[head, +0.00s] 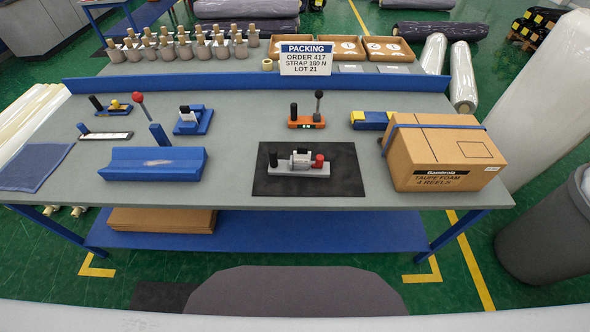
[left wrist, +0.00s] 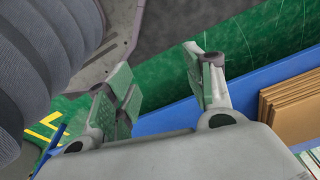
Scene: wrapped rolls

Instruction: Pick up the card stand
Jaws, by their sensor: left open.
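The card stand (head: 306,59) is a white card with a blue "PACKING" header and the lines "ORDER 417", "STRAP 180 N" and "LOT 21". It stands upright at the back middle of the grey bench (head: 232,117) in the head view. Its base cannot be made out. My left gripper (left wrist: 158,78) shows in the left wrist view, its two fingers spread apart with nothing between them. Green floor and a blue shelf (left wrist: 165,145) lie behind it. The card stand is not in the left wrist view. Neither gripper shows in the head view.
A strapped cardboard box (head: 440,160) fills the bench's right end. A black mat (head: 335,185) bears a grey tool with a red knob. A blue cradle block (head: 153,164) and small tools stand left. Open trays (head: 389,48) and several pegs (head: 180,48) stand behind.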

